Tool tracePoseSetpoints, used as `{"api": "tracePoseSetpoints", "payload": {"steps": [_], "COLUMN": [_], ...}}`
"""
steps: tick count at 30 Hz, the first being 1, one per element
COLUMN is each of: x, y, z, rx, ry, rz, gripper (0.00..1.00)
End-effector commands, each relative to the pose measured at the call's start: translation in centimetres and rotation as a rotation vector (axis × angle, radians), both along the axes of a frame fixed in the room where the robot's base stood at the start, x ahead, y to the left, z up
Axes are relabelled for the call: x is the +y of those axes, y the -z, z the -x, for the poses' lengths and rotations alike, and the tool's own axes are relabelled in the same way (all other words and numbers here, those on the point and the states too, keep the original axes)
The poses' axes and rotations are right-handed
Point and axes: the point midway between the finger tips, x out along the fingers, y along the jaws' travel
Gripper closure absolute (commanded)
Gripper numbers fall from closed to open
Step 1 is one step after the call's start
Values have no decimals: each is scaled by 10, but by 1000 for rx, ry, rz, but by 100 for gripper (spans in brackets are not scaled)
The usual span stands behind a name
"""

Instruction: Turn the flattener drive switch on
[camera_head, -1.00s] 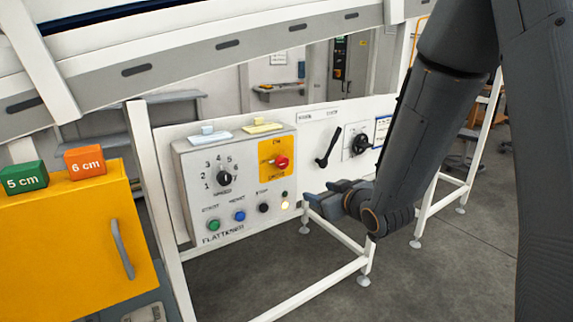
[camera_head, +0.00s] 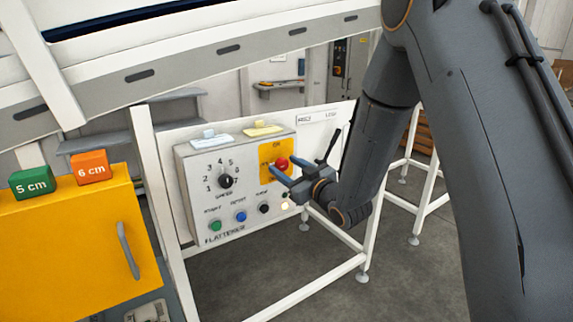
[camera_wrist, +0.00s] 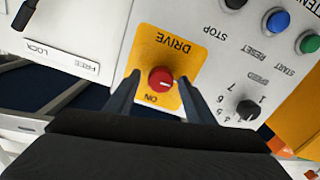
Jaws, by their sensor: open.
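The flattener drive switch is a red rotary knob (camera_head: 281,164) on a yellow plate (camera_head: 266,152) at the upper right of the grey flattener control box (camera_head: 200,165). In the wrist view the red knob (camera_wrist: 161,80) shows a white mark pointing sideways, between the words DRIVE and ON. My gripper (camera_head: 279,176) is open in front of the box, with its fingers just below the knob in the head view. In the wrist view its two fingers (camera_wrist: 158,92) stand on either side of the knob. Whether they touch it I cannot tell.
The speed dial (camera_head: 226,181), green start button (camera_head: 215,226), blue reset button (camera_head: 241,216) and black stop button (camera_head: 264,208) share the box. A black lever (camera_head: 333,145) is close to my gripper on the right. A yellow cabinet (camera_head: 75,240) stands left.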

Motion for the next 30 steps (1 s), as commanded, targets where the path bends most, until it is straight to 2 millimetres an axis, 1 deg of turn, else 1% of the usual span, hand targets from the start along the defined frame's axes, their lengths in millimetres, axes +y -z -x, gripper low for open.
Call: {"api": "tracePoseSetpoints", "payload": {"steps": [3, 9, 10, 17, 18, 25, 30], "x": [3, 3, 3, 3, -1, 1, 1], "y": [0, 0, 0, 0, 0, 0, 1], "z": [-3, -4, -3, -3, -3, -4, -4], "rx": [0, 0, 0, 0, 1, 13, 52], "ry": [0, 0, 0, 0, 1, 2, 2], "rz": [0, 0, 0, 0, 0, -19, -78], "gripper": [51, 51, 52, 91, 92, 92, 92]}}
